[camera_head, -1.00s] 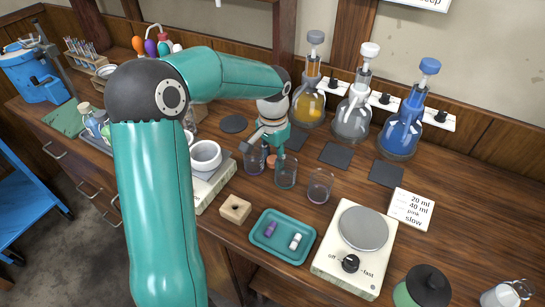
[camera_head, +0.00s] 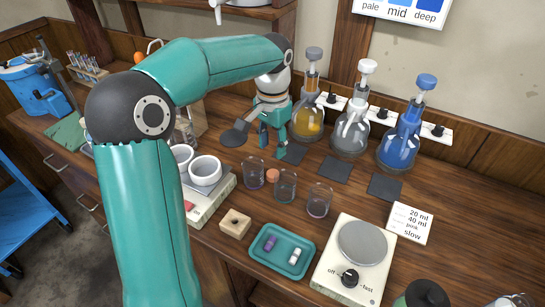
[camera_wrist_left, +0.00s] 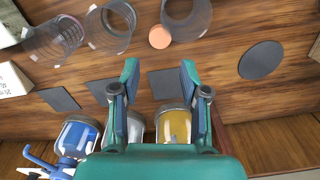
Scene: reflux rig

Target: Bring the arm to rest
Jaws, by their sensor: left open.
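My left arm comes in from the left in the head view, and its teal gripper (camera_head: 272,142) hangs above the bench behind the glass beakers. In the left wrist view the gripper (camera_wrist_left: 160,75) shows two fingers apart with nothing between them. Beyond the fingers are bare wood and a dark square mat (camera_wrist_left: 166,84). The nearest beaker (camera_head: 254,173) and a small orange-brown stopper (camera_head: 272,176) stand in front of the gripper, apart from it. My right gripper is in neither view.
Dispenser bottles with yellow (camera_head: 308,122), clear (camera_head: 350,135) and blue liquid (camera_head: 400,148) stand along the back. A teal tray (camera_head: 282,251) holds two small bars beside a stirrer plate (camera_head: 352,262). White bowls (camera_head: 205,170) stand left of the beakers.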

